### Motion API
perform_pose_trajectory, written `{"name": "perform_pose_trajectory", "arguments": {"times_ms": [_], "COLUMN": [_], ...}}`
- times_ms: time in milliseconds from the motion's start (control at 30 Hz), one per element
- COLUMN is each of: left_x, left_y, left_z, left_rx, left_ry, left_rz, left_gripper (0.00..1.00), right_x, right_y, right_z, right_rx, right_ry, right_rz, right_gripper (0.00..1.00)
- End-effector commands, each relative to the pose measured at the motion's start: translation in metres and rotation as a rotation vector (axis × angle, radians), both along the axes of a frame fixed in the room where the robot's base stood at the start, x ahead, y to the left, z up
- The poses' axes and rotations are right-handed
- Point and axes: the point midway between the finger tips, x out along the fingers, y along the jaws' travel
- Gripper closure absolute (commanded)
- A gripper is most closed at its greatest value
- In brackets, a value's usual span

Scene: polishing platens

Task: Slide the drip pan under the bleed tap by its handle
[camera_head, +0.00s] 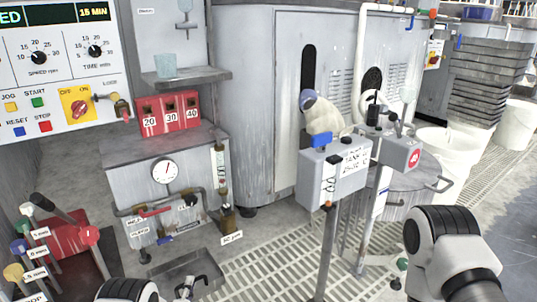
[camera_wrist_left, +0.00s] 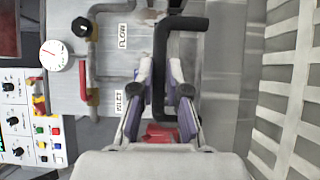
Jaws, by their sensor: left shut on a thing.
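The grey drip pan (camera_head: 208,268) lies low on the floor in front of the pipework cabinet, at the bottom of the head view. Its black U-shaped handle (camera_wrist_left: 160,50) shows in the left wrist view, with the grey pan (camera_wrist_left: 222,75) to its right. My left gripper (camera_head: 186,288) is at the pan's near side; in the wrist view its fingers (camera_wrist_left: 161,85) are shut on the handle bar. A small blue-handled tap (camera_head: 165,240) sits on the low pipework just behind the pan; I cannot tell whether it is the bleed tap. My right gripper is out of view.
Pipework with a gauge (camera_head: 165,170) and a filter column (camera_head: 221,170) stands behind the pan. Levers (camera_head: 88,237) rise at the left. A grey post box (camera_head: 335,178) stands to the right. Slotted floor grating (camera_head: 262,275) lies clear right of the pan.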

Motion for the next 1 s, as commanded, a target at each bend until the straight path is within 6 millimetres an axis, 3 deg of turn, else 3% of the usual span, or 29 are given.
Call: {"name": "perform_pose_trajectory", "arguments": {"times_ms": [300,767,1000], "left_x": [0.015,0.019,0.03], "left_y": [0.011,0.014,0.021], "left_z": [-0.001,0.0,-0.001], "left_rx": [0.0,0.0,0.0], "left_ry": [-0.003,-0.001,-0.002], "left_rz": [0.001,0.0,-0.001], "left_gripper": [1.0,1.0,1.0], "right_x": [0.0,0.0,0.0], "right_y": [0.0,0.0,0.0], "right_z": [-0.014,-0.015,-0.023], "right_rx": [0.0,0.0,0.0], "right_ry": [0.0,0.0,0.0], "right_rz": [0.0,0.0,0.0], "right_gripper": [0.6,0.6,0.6]}}
